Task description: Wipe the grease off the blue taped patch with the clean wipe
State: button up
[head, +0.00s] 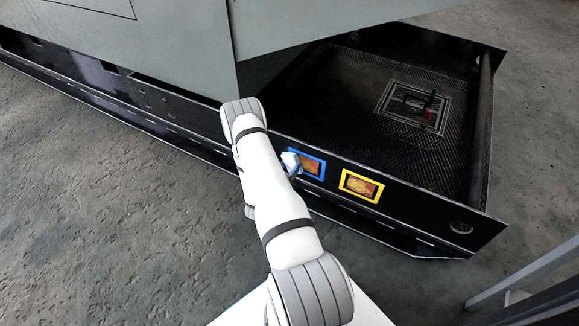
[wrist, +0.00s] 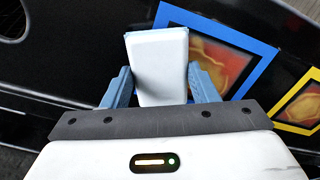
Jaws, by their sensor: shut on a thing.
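The blue taped patch (head: 307,164) is on the black side panel of the enclosure, to the left of a yellow taped patch. It holds an orange-brown grease smear, seen well in the wrist view (wrist: 236,62). My gripper (wrist: 161,88) is shut on a white wipe (wrist: 158,65) with a light blue edge. The wipe stands out past the fingertips and overlaps the left part of the blue frame in the wrist view. I cannot tell whether it touches the panel. In the head view the wipe (head: 291,162) shows at the patch's left edge, and my arm hides most of the gripper.
The yellow taped patch (head: 361,187), also with an orange-brown smear, sits just to the right on the same panel (head: 440,226). A tray (head: 340,95) with a square fitting (head: 412,106) lies behind the panel. Grey sheets overhang at the upper left. A grey rail (head: 525,275) stands at lower right.

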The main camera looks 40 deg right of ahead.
aim_at(318, 170)
jog(key=shift+s+d+p, duration=0.15)
jog(key=shift+s+d, duration=0.3)
jog(key=shift+s, duration=0.6)
jog(key=shift+s+d+p, duration=0.15)
jog(key=shift+s+d, duration=0.3)
jog(key=shift+s, duration=0.6)
jog(key=shift+s+d+p, duration=0.15)
jog(key=shift+s+d, duration=0.3)
jog(key=shift+s, duration=0.6)
jog(key=shift+s+d, duration=0.3)
jog(key=shift+s, duration=0.5)
jog(key=shift+s+d, duration=0.3)
jog(key=shift+s, duration=0.45)
jog(key=shift+d, duration=0.1)
jog(key=shift+w, duration=0.1)
